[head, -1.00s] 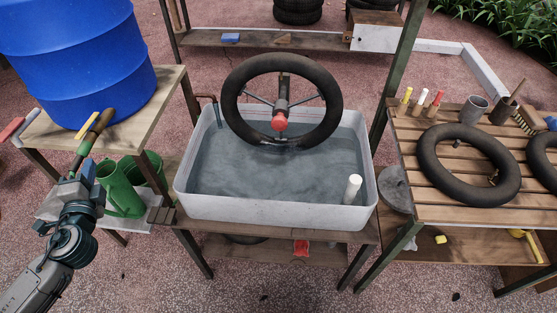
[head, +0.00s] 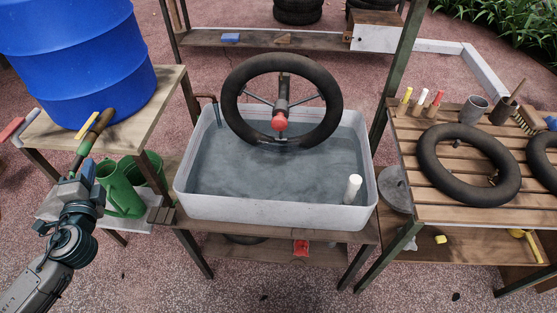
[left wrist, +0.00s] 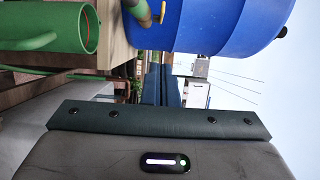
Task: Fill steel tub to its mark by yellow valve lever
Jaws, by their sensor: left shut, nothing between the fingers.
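The pale grey tub (head: 200,203) holds water (head: 250,180) with a spoked tyre wheel (head: 330,115) standing partly in it. I cannot make out a fill mark. The yellow lever (head: 88,127) is by the brown and green pipe (head: 98,128) at the foot of the blue drum (head: 85,60). In the left wrist view, the yellow lever (left wrist: 162,12) shows at the top, against the drum. My left gripper (head: 86,168) is shut and empty, just below the pipe and apart from the lever; its fingers show in the left wrist view (left wrist: 160,85). My right gripper is not in view.
Green cans (head: 122,190) stand beside my left gripper. A white cylinder (head: 352,188) is in the tub's front right corner. A thin brown pipe (head: 206,97) is at its back left. A slatted bench (head: 450,208) with tubes and tools stands right.

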